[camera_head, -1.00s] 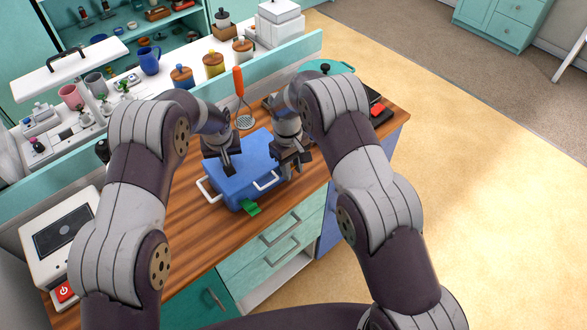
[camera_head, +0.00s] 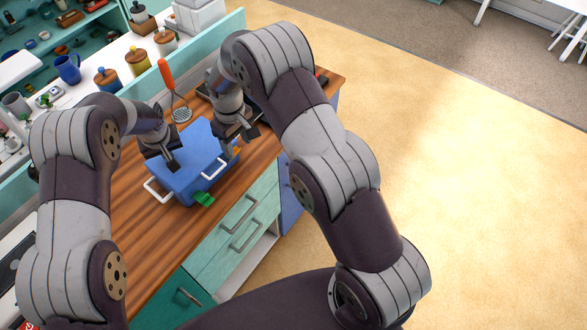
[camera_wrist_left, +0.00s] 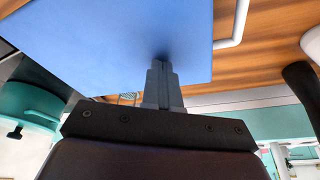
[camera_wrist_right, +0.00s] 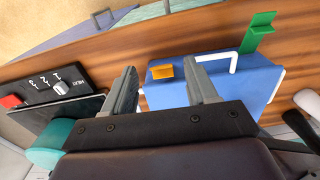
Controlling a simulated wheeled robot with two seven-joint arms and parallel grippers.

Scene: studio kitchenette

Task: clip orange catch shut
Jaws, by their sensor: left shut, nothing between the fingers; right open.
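A blue box (camera_head: 200,150) with white handles sits on the wooden counter. Its orange catch (camera_wrist_right: 162,72) shows on the box side in the right wrist view, and a bit of it shows in the head view (camera_head: 237,151). How far it is tilted I cannot tell. A green catch (camera_wrist_right: 258,32) sticks out at another side of the box. My right gripper (camera_wrist_right: 164,70) is open, its fingers on either side of the orange catch with nothing gripped. My left gripper (camera_wrist_left: 158,64) is shut and empty, its tips at the blue lid, seemingly touching it.
A masher with an orange handle (camera_head: 166,73) stands behind the box. A dark panel with a knob (camera_wrist_right: 60,88) and a red block (camera_wrist_right: 11,101) lie beside it. Drawers (camera_head: 243,228) are below the counter's front edge.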

